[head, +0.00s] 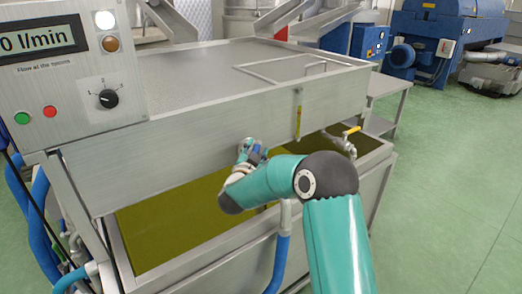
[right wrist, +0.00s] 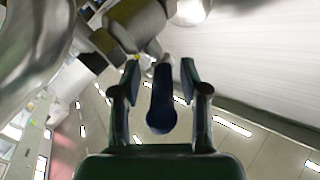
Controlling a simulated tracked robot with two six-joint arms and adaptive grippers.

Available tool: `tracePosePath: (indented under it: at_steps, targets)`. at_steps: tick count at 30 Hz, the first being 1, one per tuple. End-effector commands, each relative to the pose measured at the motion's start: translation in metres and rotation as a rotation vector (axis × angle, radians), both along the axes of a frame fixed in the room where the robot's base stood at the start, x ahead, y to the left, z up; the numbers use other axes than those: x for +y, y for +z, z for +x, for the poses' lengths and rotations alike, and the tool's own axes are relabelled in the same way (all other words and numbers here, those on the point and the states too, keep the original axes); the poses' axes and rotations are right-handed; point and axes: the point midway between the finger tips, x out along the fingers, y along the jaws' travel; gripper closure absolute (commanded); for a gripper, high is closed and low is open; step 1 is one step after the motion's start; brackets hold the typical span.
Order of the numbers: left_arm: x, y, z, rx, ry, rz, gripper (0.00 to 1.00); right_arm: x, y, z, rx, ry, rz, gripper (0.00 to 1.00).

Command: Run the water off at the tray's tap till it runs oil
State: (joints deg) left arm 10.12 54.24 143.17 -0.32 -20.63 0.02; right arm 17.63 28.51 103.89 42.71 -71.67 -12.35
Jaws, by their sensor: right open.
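The steel tray (head: 195,140) spans the middle of the head view. A sight glass (head: 298,113) with yellow in it is on its front. My right gripper (head: 254,154) is at the tray's front face, partly hidden by its own arm. In the right wrist view my right gripper (right wrist: 160,75) is open, with a dark blue lever (right wrist: 161,112) between its fingers and gaps on both sides. The lever's metal tap (right wrist: 140,22) is beyond the fingertips. No running stream can be made out. My left gripper is not in view.
A second tap with a yellow lever (head: 352,130) sits right of the sight glass. Below the tray is a tank (head: 376,165) of olive-yellow liquid. A control panel (head: 75,85) stands at the left. The green floor (head: 450,190) at the right is clear.

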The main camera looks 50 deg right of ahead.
Motion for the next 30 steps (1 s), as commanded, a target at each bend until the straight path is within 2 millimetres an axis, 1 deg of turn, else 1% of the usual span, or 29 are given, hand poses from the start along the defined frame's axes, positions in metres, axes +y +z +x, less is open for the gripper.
tracePosePath:
  at_steps: [5, 8, 15, 21, 25, 30]
  targets:
    - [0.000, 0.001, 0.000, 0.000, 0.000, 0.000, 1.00, 0.008, 0.000, -0.005, 0.000, 0.001, 0.000, 0.56]
    - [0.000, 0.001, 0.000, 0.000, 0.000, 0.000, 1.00, 0.020, 0.000, -0.011, 0.002, 0.002, 0.000, 0.56]
    - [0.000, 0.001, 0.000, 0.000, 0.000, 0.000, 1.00, 0.063, -0.001, -0.035, 0.002, 0.004, 0.000, 0.56]
    - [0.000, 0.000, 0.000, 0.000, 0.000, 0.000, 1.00, 0.092, -0.001, -0.052, 0.002, 0.000, 0.000, 0.56]
    - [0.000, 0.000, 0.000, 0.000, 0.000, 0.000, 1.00, 0.102, -0.001, -0.059, 0.000, -0.001, 0.000, 0.56]
    - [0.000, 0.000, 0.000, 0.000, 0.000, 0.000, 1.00, 0.105, -0.001, -0.061, -0.001, -0.003, 0.000, 0.56]
